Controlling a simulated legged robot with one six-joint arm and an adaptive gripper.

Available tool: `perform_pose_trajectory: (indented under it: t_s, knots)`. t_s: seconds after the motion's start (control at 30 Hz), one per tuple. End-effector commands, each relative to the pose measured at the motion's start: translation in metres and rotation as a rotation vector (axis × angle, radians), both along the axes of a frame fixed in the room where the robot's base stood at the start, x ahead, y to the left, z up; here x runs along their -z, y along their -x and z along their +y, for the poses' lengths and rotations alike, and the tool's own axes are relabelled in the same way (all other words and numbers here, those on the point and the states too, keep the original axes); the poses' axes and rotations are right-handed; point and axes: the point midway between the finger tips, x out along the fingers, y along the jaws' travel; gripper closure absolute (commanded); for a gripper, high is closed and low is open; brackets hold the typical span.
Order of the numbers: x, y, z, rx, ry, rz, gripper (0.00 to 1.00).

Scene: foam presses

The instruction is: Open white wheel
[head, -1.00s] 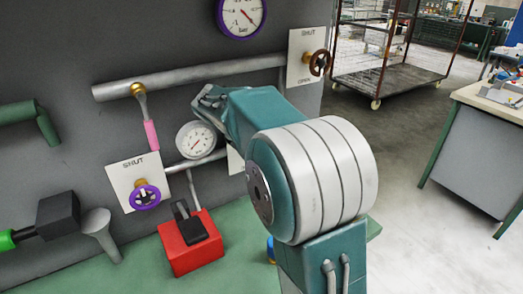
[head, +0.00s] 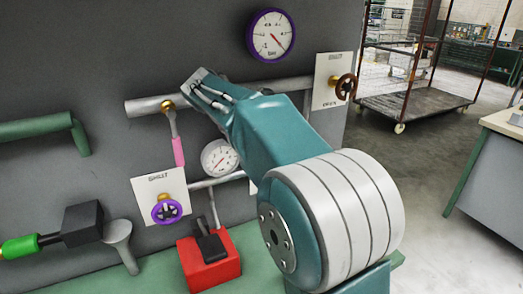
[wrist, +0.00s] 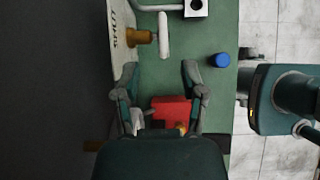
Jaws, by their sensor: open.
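In the wrist view, a white wheel (wrist: 163,35) shows edge-on as a narrow upright bar. It sits on a brass stem (wrist: 138,37) that comes out of a white plate (wrist: 120,35) marked SHUT on the dark wall. My gripper (wrist: 160,68) is open and empty, its two fingers apart, below the wheel in the picture and roughly in line with it. The fingers do not appear to touch the wheel. In the head view my arm hides the wheel, and my gripper's fingers cannot be made out.
A purple wheel (head: 167,209), a red box with a black lever (head: 209,265), a small gauge (head: 220,158) and a pipe (head: 290,86) are near my arm. A brown wheel (head: 346,87) is farther right. In the wrist view, a blue cap (wrist: 221,60) stands on the green bench (wrist: 190,30).

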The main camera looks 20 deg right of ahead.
Motion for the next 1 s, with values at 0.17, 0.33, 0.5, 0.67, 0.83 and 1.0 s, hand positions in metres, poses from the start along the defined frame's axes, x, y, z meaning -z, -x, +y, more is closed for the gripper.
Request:
perform_pose_trajectory:
  t_s: [0.17, 0.33, 0.5, 0.67, 0.83, 1.0]
  knots:
    - [-0.002, 0.004, -0.017, 0.055, -0.151, 0.023, 0.46]
    - [-0.014, 0.007, -0.035, 0.083, -0.413, 0.026, 0.46]
    - [-0.027, 0.002, -0.047, 0.039, -0.587, 0.022, 0.46]
    - [-0.032, 0.001, -0.052, 0.003, -0.646, 0.021, 0.46]
    - [-0.020, 0.001, -0.052, 0.000, -0.649, 0.023, 0.46]
    - [0.009, 0.001, -0.051, 0.001, -0.649, 0.025, 0.46]
